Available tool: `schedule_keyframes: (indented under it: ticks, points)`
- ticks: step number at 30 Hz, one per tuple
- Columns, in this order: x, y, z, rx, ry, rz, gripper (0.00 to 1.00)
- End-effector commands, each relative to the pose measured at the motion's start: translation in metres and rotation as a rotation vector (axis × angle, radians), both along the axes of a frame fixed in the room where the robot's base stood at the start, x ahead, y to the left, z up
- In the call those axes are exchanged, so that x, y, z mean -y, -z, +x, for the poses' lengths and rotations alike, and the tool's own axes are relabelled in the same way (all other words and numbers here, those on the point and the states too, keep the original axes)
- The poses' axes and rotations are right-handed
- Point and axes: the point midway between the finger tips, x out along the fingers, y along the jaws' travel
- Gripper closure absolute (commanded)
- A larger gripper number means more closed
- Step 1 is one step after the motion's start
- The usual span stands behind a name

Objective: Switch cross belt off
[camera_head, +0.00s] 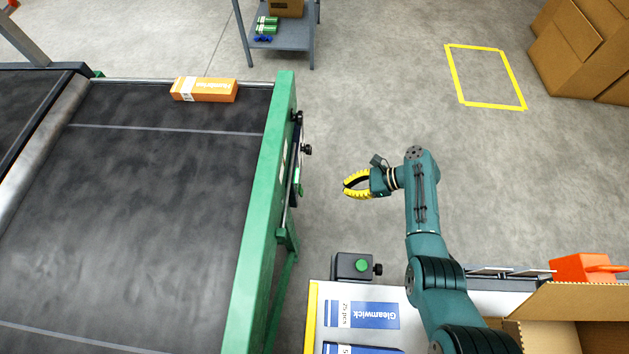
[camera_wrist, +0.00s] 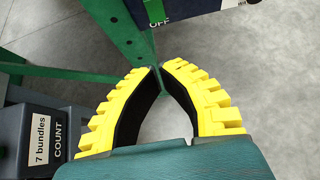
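The cross belt (camera_head: 150,210) is a wide dark conveyor with a green side frame (camera_head: 262,215) on the left in the head view. A dark control box (camera_wrist: 200,14) shows at the top of the wrist view, cut off by the edge. It carries a white OFF label (camera_wrist: 159,22) with a green part (camera_wrist: 154,9) just above it. In the head view, dark fittings and a green part (camera_head: 300,182) sit on the outer side of the frame. My gripper (camera_head: 346,184) is to their right, apart from them. Its yellow fingers (camera_wrist: 158,66) meet at the tips, with nothing between them.
An orange carton (camera_head: 203,89) lies on the belt's far end. A dark box with a green button (camera_head: 352,266) stands on the near table; the wrist view shows a COUNT box (camera_wrist: 40,145) labelled "7 bundles". Cardboard boxes (camera_head: 580,50) stand far right. The floor between is clear.

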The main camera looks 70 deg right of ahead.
Motion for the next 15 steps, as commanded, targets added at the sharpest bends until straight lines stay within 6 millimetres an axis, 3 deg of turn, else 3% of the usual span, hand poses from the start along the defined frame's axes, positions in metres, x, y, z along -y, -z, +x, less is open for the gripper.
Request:
schedule_keyframes:
  ticks: [8, 15]
  points:
    - [-0.003, 0.012, 0.011, -0.001, -0.002, 0.001, 1.00]
    - [-0.013, 0.044, 0.051, -0.002, -0.003, 0.002, 1.00]
